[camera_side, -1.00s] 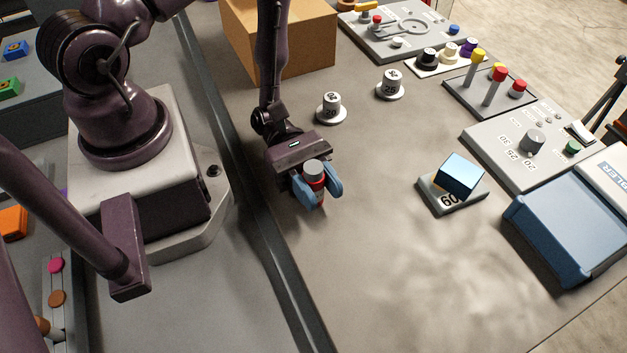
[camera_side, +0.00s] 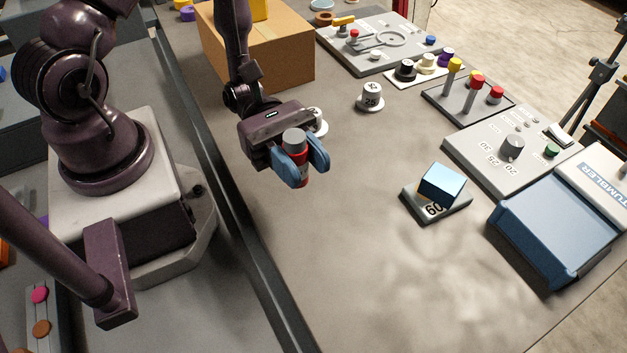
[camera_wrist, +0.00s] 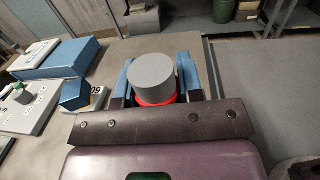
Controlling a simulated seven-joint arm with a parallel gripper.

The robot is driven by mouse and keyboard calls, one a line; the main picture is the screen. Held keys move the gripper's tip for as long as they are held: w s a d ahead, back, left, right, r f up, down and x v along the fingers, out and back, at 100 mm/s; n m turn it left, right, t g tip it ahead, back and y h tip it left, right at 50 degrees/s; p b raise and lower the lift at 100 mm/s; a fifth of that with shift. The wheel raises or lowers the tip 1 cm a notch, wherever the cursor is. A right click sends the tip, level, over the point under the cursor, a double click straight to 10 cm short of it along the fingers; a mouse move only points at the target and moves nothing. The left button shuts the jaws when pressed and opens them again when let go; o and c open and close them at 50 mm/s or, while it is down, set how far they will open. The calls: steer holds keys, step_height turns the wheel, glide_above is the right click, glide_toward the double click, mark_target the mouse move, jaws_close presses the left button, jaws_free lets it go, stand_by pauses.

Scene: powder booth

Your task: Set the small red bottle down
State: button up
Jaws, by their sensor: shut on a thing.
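The small red bottle (camera_side: 297,152) has a grey cap and stands roughly upright between the blue fingers of my gripper (camera_side: 302,172). My gripper is shut on it, with one finger on each side. The bottle appears to be held above the grey table (camera_side: 350,270); the exact gap under it is hard to tell. In the wrist view, the bottle's grey cap (camera_wrist: 153,76) and a red band show between the fingers of my gripper (camera_wrist: 155,85). The lower part of the bottle is hidden there.
A blue cube (camera_side: 442,184) sits on a pad marked 60. A blue tumbler (camera_side: 553,228) stands right of it. A white weight (camera_side: 371,96) is behind, and another (camera_side: 318,122) is partly hidden by my gripper. A cardboard box (camera_side: 268,55) stands at the back. The front table is clear.

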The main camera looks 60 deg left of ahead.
steer(key=shift+r, duration=0.4)
steer(key=shift+s+d+g, duration=0.3)
steer(key=shift+d, duration=0.15)
steer(key=w+d+r+n+t, duration=0.1)
steer(key=w+d+r+t, duration=0.1)
steer(key=w+d, duration=0.35)
steer(key=w+d+r+n+t, duration=0.1)
steer(key=w+d, duration=0.1)
steer(key=d, duration=0.6)
steer(key=w+d+f+t, duration=0.1)
steer(key=w+d+f, duration=0.1)
steer(key=w+d, duration=0.1)
steer(key=w+d+f+y, duration=0.1)
steer(key=w+d+f, duration=0.2)
steer(key=w, duration=0.2)
steer(key=w+d+f+n+t, duration=0.1)
steer(key=w+d+f, duration=0.1)
steer(key=w+f, duration=0.1)
steer(key=shift+w+d+f+t, duration=0.15)
steer(key=shift+w+d+t, duration=0.2)
steer(key=shift+w, duration=0.5)
steer(key=shift+w+d+f, duration=0.25)
steer(key=shift+w+f, duration=0.05)
steer(key=shift+f, duration=0.15)
steer(key=shift+w+d+f, duration=0.15)
steer(key=shift+f, duration=1.6)
